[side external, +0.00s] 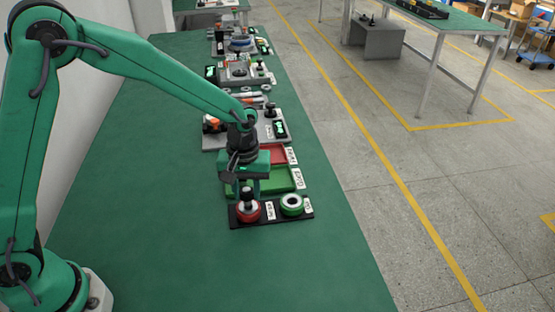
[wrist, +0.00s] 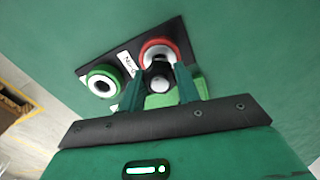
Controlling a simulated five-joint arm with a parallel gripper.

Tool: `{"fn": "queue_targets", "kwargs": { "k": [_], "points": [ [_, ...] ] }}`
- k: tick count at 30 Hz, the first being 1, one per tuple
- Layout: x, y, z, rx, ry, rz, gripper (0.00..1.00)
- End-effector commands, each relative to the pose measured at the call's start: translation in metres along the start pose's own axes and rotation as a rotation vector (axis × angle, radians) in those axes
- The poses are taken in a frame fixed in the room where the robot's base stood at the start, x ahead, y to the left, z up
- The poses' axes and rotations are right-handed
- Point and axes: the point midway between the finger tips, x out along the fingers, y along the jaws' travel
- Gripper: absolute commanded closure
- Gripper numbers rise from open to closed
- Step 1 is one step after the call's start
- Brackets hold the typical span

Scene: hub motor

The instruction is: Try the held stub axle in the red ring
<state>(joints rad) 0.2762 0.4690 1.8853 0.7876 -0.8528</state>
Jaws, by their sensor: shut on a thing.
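The red ring (side external: 241,217) sits at the left end of a black plate, and it also shows in the wrist view (wrist: 146,47). My gripper (side external: 247,190) is right above it, pointing down. In the wrist view my gripper (wrist: 160,92) is shut on the dark stub axle (wrist: 158,82), held between the green fingers. The axle (side external: 247,197) also shows in the side view, at the red ring's opening. I cannot tell whether its lower end is inside the ring or just above it.
A green ring (side external: 291,203) sits beside the red one on the black plate (side external: 270,219), with a white label between them. Green (side external: 297,180) and red (side external: 290,154) trays lie behind the plate. More fixtures stand further back. The green table is clear in front.

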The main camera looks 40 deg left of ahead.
Motion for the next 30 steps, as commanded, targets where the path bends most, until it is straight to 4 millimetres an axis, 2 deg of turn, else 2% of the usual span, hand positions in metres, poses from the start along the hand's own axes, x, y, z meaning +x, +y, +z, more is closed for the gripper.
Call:
{"fn": "queue_targets", "kwargs": {
  "k": [12,22,30],
  "points": [
    [-0.003,0.000,0.000,0.000,0.001,0.002,0.97],
    [-0.036,0.001,-0.001,0.000,0.003,0.004,0.97],
    [-0.039,0.000,0.000,0.000,0.001,0.001,0.97]
  ]
}}
